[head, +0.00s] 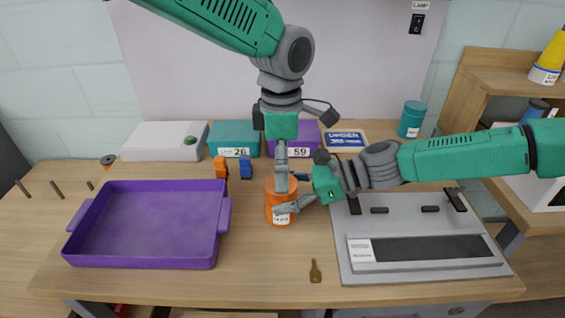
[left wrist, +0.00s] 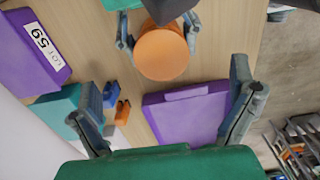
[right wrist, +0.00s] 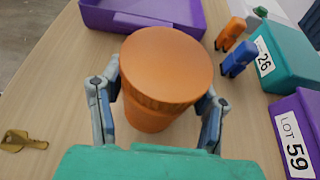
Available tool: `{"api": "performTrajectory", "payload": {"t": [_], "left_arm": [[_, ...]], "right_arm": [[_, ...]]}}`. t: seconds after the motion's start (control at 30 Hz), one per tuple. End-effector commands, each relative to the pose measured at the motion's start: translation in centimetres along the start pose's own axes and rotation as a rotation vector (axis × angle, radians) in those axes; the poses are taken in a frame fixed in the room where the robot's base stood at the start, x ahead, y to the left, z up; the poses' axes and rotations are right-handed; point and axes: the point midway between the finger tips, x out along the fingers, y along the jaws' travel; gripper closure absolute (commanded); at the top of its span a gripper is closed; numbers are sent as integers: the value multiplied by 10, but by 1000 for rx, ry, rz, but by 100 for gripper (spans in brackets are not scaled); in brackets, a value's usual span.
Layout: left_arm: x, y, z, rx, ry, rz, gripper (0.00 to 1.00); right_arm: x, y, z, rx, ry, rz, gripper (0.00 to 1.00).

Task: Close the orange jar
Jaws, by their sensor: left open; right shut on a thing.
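The orange jar (head: 280,215) stands upright on the table, its label facing the front. A round orange lid (right wrist: 167,62) covers its mouth; whether it is screwed tight I cannot tell. The lid also shows from above in the left wrist view (left wrist: 162,54). My right gripper (right wrist: 158,105) is shut on the jar from the right, one finger on each side of the body below the lid. My left gripper (left wrist: 165,85) hangs open and empty above the jar, its fingers pointing down. In the head view my left gripper (head: 281,178) hides part of the lid.
A purple tray (head: 145,262) lies to the left. Blue (head: 245,167) and orange (head: 221,168) small objects stand behind the jar, before teal (head: 228,135) and purple (head: 306,135) bins. A brass key-like piece (head: 315,272) lies in front. A grey panel (head: 400,215) is right.

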Motion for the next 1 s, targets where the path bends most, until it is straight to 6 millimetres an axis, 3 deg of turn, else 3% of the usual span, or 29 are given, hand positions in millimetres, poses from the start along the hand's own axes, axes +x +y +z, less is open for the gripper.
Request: {"api": "performTrajectory", "payload": {"t": [0.27, 0.7, 1.0], "left_arm": [[-7, 1, 0, 0, 0, 2, 0], [-92, 2, 1, 0, 1, 4, 0], [-118, 1, 1, 1, 1, 0, 0]], "right_arm": [[0, 0, 0, 0, 0, -1, 100], [0, 0, 0, 0, 0, -1, 100], [0, 0, 0, 0, 0, 0, 100]]}}
